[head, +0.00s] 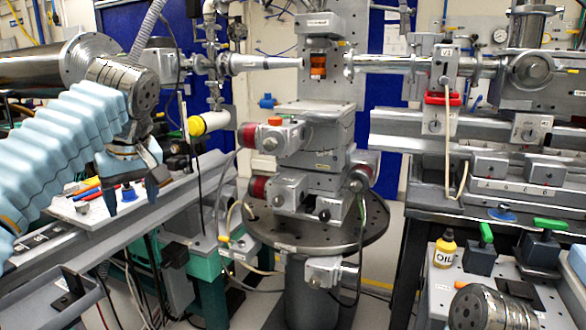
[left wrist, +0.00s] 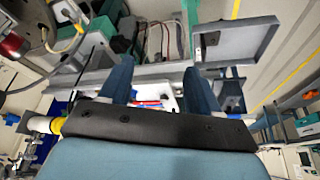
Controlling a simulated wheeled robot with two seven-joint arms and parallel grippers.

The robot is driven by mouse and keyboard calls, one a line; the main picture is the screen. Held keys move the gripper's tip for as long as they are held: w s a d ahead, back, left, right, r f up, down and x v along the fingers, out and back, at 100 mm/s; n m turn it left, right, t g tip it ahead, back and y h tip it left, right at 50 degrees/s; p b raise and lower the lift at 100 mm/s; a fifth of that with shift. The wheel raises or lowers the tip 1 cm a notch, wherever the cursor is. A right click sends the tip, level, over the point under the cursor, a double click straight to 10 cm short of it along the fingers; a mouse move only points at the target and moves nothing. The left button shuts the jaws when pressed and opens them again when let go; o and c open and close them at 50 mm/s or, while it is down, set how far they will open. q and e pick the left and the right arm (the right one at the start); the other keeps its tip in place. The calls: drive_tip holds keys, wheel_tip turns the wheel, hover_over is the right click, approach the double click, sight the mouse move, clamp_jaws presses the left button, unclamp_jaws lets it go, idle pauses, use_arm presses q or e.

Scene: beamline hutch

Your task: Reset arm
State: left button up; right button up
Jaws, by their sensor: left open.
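My left arm, in a ribbed light-blue sleeve, comes in from the left of the head view. Its gripper (head: 132,197) points down above a white tray (head: 72,212) on the left-hand rail bench. The gripper is open, and nothing is between its fingers. In the left wrist view the two blue fingers (left wrist: 158,75) stand apart, with the tray and some coloured items behind them. A metal joint of my right arm shows at the bottom right of the head view; its gripper is out of the picture.
A sample stage on a round plate (head: 375,232) stands in the middle. A beam pipe (head: 265,64) crosses behind. On the right bench are a yellow oil bottle (head: 444,249) and green-handled black blocks (head: 482,258). A grey open bin (head: 45,300) is at lower left.

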use_arm(q)
drive_tip(key=w+d+f+m+g+h, duration=0.1)
drive_tip(key=w+d+f+m, duration=0.2)
drive_tip(key=f, duration=0.8)
drive_tip(key=w+d+f+m+h, duration=0.25)
drive_tip(key=d+f, duration=0.25)
drive_tip(key=f, duration=0.5)
drive_tip(key=w+d+f+m+g+h, duration=0.1)
drive_tip(key=w+d+f, duration=0.25)
drive_tip(key=f, duration=0.75)
drive_tip(key=s+d+f+m+h, duration=0.1)
drive_tip(key=s+d+f, duration=0.1)
drive_tip(key=s+f, duration=0.45)
drive_tip(key=s+d+f+g+h, duration=0.1)
drive_tip(key=s+d+f, duration=0.15)
drive_tip(key=f, duration=0.75)
drive_tip(key=s+d+f+m+h, duration=0.1)
drive_tip(key=s+d+f, duration=0.1)
drive_tip(key=s+f, duration=0.45)
drive_tip(key=s+f+n, duration=0.1)
drive_tip(key=s+f, duration=0.6)
drive_tip(key=s, duration=0.3)
drive_tip(key=shift+s+a+f, duration=0.25)
drive_tip(key=shift+n, duration=0.25)
